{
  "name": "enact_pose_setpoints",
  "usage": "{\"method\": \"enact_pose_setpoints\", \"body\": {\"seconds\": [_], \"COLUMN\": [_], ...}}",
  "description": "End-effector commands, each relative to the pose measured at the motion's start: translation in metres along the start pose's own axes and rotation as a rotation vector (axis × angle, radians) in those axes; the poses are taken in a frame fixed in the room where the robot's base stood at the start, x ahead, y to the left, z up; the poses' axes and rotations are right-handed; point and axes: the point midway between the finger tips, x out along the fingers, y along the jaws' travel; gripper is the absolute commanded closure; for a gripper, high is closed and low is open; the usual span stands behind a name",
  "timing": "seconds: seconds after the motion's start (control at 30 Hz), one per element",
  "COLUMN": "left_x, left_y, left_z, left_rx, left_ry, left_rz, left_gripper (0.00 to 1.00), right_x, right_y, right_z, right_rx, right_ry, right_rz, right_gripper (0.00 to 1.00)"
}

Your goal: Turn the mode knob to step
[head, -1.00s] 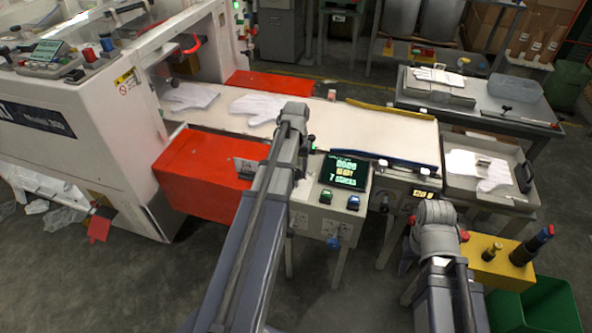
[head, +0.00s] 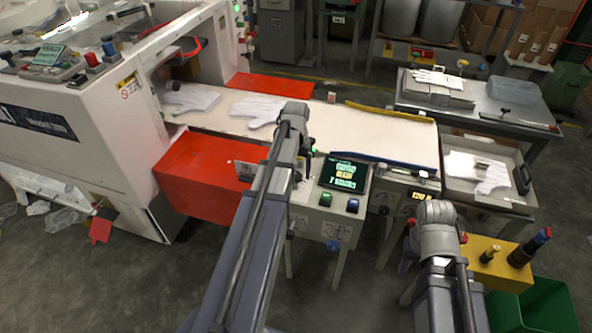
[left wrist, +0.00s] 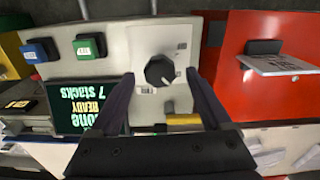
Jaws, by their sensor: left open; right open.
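The black round mode knob (left wrist: 159,70) sits on a pale plate of the control panel (left wrist: 210,30) in the left wrist view. A small white mark shows near its rim, at the lower right in that picture. My left gripper (left wrist: 160,78) is open, with one finger on each side of the knob and gaps showing between. I cannot tell how deep the fingertips reach. In the head view my left arm hides the knob. My right gripper (head: 432,235) is at the right, over the front of the line; its fingers are mostly hidden by its wrist.
A green button (left wrist: 90,46) and a blue button (left wrist: 40,50) stand beside the screen (left wrist: 88,108), which reads "READY" and "7 stacks". A yellow part (left wrist: 184,120) lies near the knob. A red cover (head: 200,180) flanks the panel. White gloves (head: 257,110) lie on the belt (head: 380,135).

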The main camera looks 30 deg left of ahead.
Motion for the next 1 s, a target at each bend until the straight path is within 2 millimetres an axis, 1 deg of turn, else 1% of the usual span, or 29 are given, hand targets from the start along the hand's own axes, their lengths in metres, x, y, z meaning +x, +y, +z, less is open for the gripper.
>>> {"method": "enact_pose_setpoints", "body": {"seconds": [0.03, 0.3, 0.4, 0.53, 1.0], "left_x": [-0.011, -0.048, -0.059, -0.064, -0.063], "left_y": [0.0, 0.0, 0.0, 0.0, 0.0], "left_z": [0.0, 0.0, 0.0, 0.0, 0.0], "left_rx": [0.0, 0.0, 0.0, 0.0, 0.0], "left_ry": [0.0, 0.0, 0.0, 0.0, 0.0], "left_rz": [0.0, 0.0, 0.0, 0.0, 0.0], "left_gripper": [0.18, 0.18, 0.18, 0.18, 0.18], "right_x": [-0.011, -0.048, -0.058, -0.064, -0.063], "right_y": [0.001, 0.005, 0.006, 0.006, 0.006], "right_z": [0.001, 0.003, 0.003, 0.004, 0.004], "right_rx": [0.0, 0.0, 0.0, 0.0, 0.0], "right_ry": [0.0, 0.0, 0.0, 0.0, 0.0], "right_rz": [0.0, 0.0, 0.0, 0.0, 0.0], "right_gripper": [0.5, 0.5, 0.5, 0.5, 0.5]}}
